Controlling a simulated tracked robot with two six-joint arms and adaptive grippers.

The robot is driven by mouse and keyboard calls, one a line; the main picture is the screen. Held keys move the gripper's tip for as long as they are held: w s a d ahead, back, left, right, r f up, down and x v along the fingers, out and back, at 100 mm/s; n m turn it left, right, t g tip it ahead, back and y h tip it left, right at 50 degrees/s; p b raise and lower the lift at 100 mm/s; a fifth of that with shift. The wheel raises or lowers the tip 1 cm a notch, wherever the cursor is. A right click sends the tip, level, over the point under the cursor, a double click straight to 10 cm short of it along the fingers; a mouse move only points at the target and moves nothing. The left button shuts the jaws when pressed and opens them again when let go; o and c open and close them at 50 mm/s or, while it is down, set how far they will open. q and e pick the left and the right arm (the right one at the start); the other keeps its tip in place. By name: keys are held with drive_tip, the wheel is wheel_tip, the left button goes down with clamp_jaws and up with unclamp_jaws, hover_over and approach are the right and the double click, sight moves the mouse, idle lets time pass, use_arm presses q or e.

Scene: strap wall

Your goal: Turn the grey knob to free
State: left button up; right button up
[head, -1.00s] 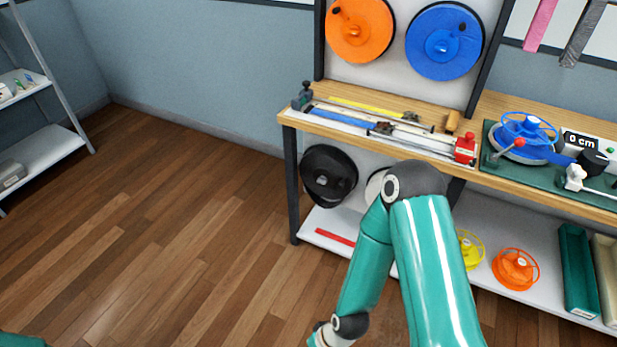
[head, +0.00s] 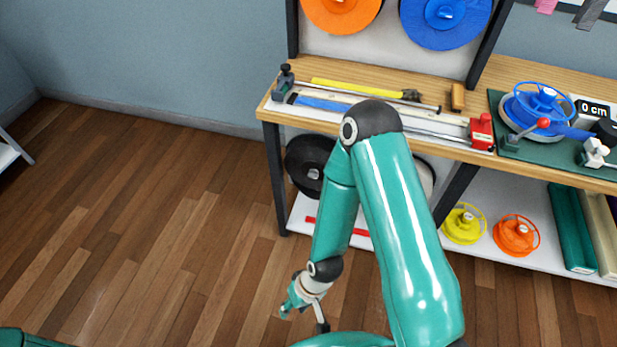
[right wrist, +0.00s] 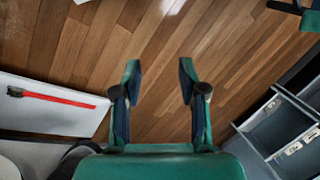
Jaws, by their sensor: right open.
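Small knob-like parts show on the bench. A dark grey post with a black top (head: 285,80) stands at the left end of a long rail (head: 385,130). A dark round knob (head: 606,131) sits beside the "0 cm" display at the right, cut by the picture edge. I cannot tell which is the grey knob, nor read its setting. My right gripper (head: 303,320) hangs low over the floor, in front of and below the bench, away from both. In the right wrist view it (right wrist: 160,70) is open and empty, with floor between the fingers. My left gripper is not in view.
The wooden bench (head: 440,85) carries a red block (head: 481,131), a yellow tool and a blue reel (head: 540,105). Below, a white shelf holds a red strip, yellow and orange reels (head: 516,235). Grey bins (right wrist: 280,130) show in the right wrist view.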

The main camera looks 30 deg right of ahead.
drive_tip(key=shift+o, duration=2.2)
drive_tip(key=w+d+f+m+t+h+b, duration=0.1)
drive_tip(key=w+d+f+t+b, duration=0.1)
drive_tip(key=w+f+b, duration=0.5)
drive_tip(key=shift+w+d+t+h, duration=0.4)
drive_tip(key=shift+w+t, duration=0.5)
drive_tip(key=shift+w, duration=0.3)
drive_tip(key=m+t+h+b, duration=0.7)
drive_tip(key=h+b, duration=0.9)
drive_tip(key=b, duration=0.7)
approach(313, 175)
drive_tip(key=b+x, duration=0.2)
drive_tip(key=x, duration=0.6)
drive_tip(key=shift+w+d+f+b, duration=0.25)
drive_tip(key=shift+f+b, duration=0.1)
drive_tip(key=c, duration=1.1)
